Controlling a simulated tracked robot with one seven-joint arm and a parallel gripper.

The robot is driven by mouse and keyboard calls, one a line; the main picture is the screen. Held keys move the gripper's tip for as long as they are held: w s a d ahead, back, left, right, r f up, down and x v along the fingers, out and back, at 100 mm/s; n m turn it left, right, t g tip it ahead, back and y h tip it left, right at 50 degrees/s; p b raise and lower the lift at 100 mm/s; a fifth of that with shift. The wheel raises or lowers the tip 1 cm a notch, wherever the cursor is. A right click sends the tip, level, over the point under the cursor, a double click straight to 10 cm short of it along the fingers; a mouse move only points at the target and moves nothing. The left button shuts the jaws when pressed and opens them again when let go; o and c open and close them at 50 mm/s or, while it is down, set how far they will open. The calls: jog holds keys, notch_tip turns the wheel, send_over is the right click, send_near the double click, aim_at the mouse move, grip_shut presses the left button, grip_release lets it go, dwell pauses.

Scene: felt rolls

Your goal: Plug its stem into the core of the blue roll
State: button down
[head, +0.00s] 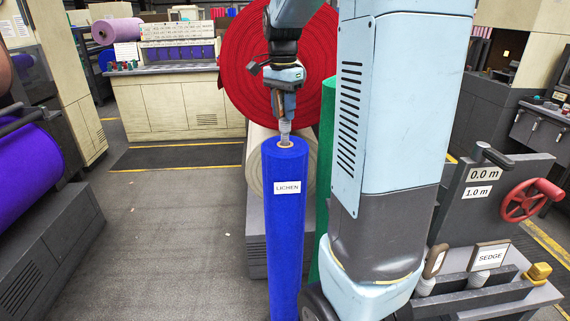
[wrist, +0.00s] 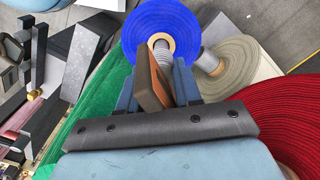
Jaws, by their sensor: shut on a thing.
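The blue roll (head: 286,225) stands upright with a white "LICHEN" label. Its tan core (head: 285,144) faces up; the roll also shows in the wrist view (wrist: 193,30). My gripper (head: 284,108) is directly above the roll, shut on a brown-edged sign (wrist: 152,86) with a grey ribbed stem. The stem (head: 285,130) points down, and its lower end meets the core opening in the head view. In the wrist view the stem (wrist: 161,46) lines up with the core. I cannot tell how deep it sits. The sign's face is hidden.
A large red roll (head: 245,65), a cream roll (head: 257,170) and a green roll (head: 324,170) stand close behind and beside the blue roll. A rack with a "SEDGE" sign (head: 489,256) is at right.

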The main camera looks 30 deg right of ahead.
aim_at(284, 132)
jog(key=shift+f, duration=2.05)
dwell(2.2)
jog(key=c, duration=0.7)
grip_release()
jog(key=shift+c, duration=0.9)
jog(key=shift+c, duration=0.2)
jog(key=shift+c, duration=0.7)
jog(key=o, duration=0.6)
